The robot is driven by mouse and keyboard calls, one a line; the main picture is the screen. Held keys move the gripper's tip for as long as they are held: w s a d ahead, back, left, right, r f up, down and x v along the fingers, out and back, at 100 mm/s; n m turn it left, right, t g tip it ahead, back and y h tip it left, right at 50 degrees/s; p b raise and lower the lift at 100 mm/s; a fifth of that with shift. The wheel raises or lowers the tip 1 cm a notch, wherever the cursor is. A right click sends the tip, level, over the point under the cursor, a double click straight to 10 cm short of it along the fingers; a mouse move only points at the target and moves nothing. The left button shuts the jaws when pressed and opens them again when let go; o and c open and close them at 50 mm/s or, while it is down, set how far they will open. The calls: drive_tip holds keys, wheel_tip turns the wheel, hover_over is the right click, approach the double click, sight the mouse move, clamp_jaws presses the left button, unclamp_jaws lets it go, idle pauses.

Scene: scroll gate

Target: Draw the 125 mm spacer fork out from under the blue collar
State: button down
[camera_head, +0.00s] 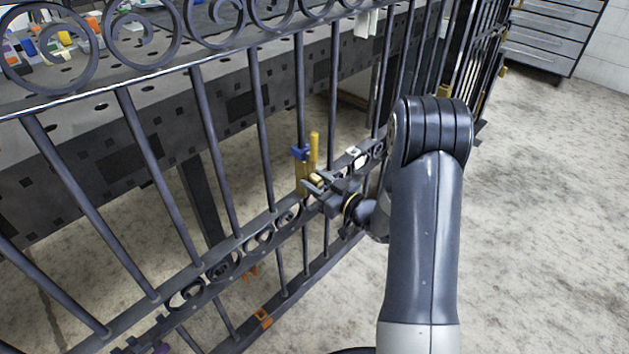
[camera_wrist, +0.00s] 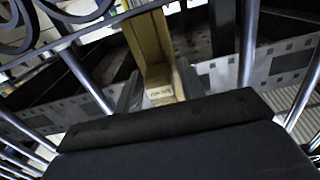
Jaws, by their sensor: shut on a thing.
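The spacer fork is an ochre-yellow upright piece (camera_head: 303,181) on the gate's middle rail, against a vertical bar. The small blue collar (camera_head: 299,152) sits at its top left, on the bar. A taller yellow prong (camera_head: 315,150) rises beside the collar. My gripper (camera_head: 313,184) reaches in from the right and is shut on the fork. In the wrist view the fork (camera_wrist: 150,50) stands between my fingers (camera_wrist: 160,90), with a small label, too blurred to read, on its near end. The collar cannot be made out there.
The dark iron gate (camera_head: 130,130) has close vertical bars, scrolls on top and a ringed middle rail. A perforated workbench (camera_head: 150,100) stands behind it. An orange clip (camera_head: 263,318) is on the lower rail. The concrete floor (camera_head: 540,220) at right is clear.

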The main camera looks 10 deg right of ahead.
drive_tip(key=shift+v, duration=2.2)
drive_tip(key=b+v, duration=0.1)
drive_tip(key=v, duration=0.8)
drive_tip(key=shift+s+d, duration=0.2)
drive_tip(key=shift+s, duration=0.15)
idle(0.5)
